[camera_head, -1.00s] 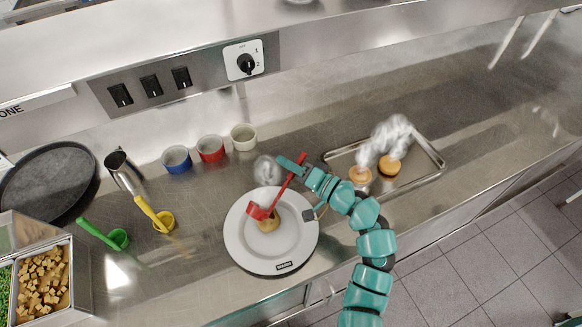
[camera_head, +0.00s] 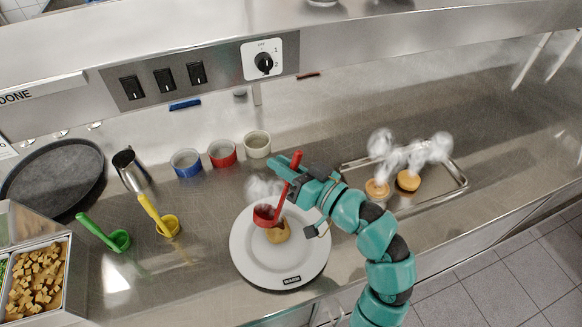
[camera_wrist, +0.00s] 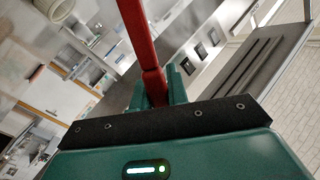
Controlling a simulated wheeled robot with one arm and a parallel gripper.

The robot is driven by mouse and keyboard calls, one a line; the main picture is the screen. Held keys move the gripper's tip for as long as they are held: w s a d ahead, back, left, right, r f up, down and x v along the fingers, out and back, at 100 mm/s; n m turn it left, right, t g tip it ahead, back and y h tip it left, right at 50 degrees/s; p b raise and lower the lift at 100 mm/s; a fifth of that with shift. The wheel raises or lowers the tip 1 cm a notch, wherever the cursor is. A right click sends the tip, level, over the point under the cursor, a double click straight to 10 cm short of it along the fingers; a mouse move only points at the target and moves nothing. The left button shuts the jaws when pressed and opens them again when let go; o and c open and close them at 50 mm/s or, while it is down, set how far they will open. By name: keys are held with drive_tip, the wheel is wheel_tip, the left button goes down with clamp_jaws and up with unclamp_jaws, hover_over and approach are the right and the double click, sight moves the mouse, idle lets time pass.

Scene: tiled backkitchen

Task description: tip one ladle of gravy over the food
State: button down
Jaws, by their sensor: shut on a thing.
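My gripper (camera_head: 291,183) is shut on the handle of a red ladle (camera_head: 284,199). In the wrist view the red handle (camera_wrist: 143,50) stands between the fingers. The ladle's bowl (camera_head: 264,216) is over the white plate (camera_head: 250,255), just above and left of a brown piece of food (camera_head: 278,233) on it. The bowl looks tilted, with a dark inside facing the camera. I cannot tell whether gravy is in it or running out.
Blue, red and white cups (camera_head: 222,154) stand behind the plate. Green (camera_head: 118,240) and yellow (camera_head: 168,226) ladles lie left, near a metal jug (camera_head: 131,170) and dark round pan (camera_head: 52,180). A steaming tray (camera_head: 440,190) with two buns is at right.

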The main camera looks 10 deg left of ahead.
drive_tip(key=s+a+r+n+p, duration=0.3)
drive_tip(key=s+r+n+p, duration=0.1)
drive_tip(key=p, duration=0.7)
drive_tip(key=shift+s+r+n, duration=0.3)
drive_tip(key=shift+s+n, duration=0.4)
drive_tip(key=shift+s, duration=0.4)
